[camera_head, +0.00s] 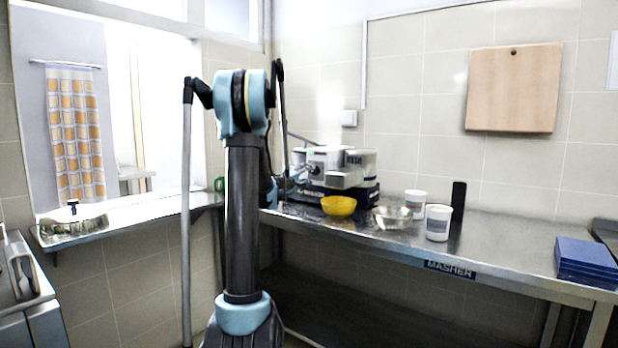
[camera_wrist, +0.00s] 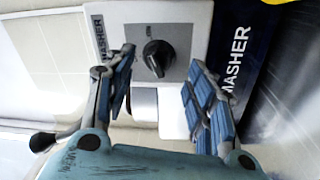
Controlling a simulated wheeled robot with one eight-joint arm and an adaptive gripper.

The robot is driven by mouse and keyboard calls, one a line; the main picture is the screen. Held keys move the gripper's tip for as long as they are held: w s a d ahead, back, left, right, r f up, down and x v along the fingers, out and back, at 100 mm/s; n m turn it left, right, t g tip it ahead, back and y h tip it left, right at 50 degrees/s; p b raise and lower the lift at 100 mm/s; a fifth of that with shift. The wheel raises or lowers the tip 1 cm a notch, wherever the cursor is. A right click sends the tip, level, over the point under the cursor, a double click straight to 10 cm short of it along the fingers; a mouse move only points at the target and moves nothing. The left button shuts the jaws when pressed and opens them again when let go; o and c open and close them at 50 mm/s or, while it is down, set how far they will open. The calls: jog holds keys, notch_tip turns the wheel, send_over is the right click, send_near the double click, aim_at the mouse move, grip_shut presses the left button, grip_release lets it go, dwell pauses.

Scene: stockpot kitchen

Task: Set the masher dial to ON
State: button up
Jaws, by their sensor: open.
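The masher (camera_head: 335,168) is a white and grey machine at the left end of the steel counter in the head view. In the wrist view its white front (camera_wrist: 178,15) carries a grey plate with a black dial (camera_wrist: 158,55). MASHER lettering shows on both sides of the dial. My gripper (camera_wrist: 160,68) is open, with blue-padded fingers on either side of the dial and a gap to it. I cannot tell whether the fingertips reach the dial's depth.
Blue boards (camera_head: 587,259) lie at the right end. A wooden board (camera_head: 514,88) hangs on the wall.

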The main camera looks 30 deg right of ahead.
jog(key=v, duration=0.7)
jog(key=shift+s+a, duration=0.2)
jog(key=shift+a, duration=0.15)
jog(key=s+a+f+g+y, duration=0.1)
jog(key=s+a+f+y, duration=0.4)
jog(key=s+a+f, duration=0.3)
jog(key=s+a+f+m+g+y, duration=0.1)
jog(key=s+a+f+y, duration=0.5)
jog(key=s+a, duration=1)
jog(key=s+a+f+g+y, duration=0.3)
jog(key=s+a+f+y, duration=0.3)
jog(key=s+a+f, duration=0.6)
jog(key=s+a, duration=0.1)
jog(key=a, duration=0.5)
jog(key=shift+a+m, duration=0.2)
jog(key=shift+m, duration=0.2)
jog(key=shift+w, duration=0.15)
jog(key=shift+w+f, duration=0.15)
jog(key=shift+w, duration=0.2)
